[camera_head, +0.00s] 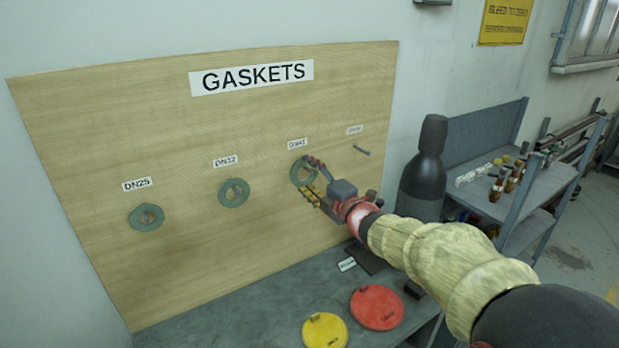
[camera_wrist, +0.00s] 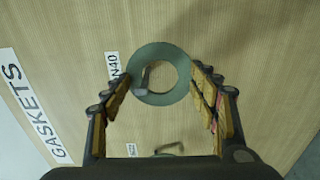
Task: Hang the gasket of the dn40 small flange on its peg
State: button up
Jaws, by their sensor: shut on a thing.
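The green gasket ring (camera_wrist: 184,70) is between the two fingers of my gripper (camera_wrist: 160,82), which is shut on its outer rim. It faces the wooden board under the DN40 label (camera_wrist: 112,66). A grey peg (camera_wrist: 146,76) shows within the ring's hole, toward the left, and its end seems to overlap the ring's lower-left edge. The gap between ring and board cannot be judged. In the head view my gripper (camera_head: 313,180) is at the third label (camera_head: 298,144), with the gasket (camera_head: 294,174) partly behind the fingers.
Gaskets hang under DN25 (camera_head: 146,217) and DN32 (camera_head: 233,193) to the left. A bare peg (camera_head: 361,150) stands under the label at right. Below, the bench holds a yellow disc (camera_head: 325,332) and a red disc (camera_head: 377,308). A dark bottle-shaped object (camera_head: 423,175) stands right of the board.

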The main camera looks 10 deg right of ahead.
jog(key=o, duration=1)
jog(key=shift+o, duration=0.2)
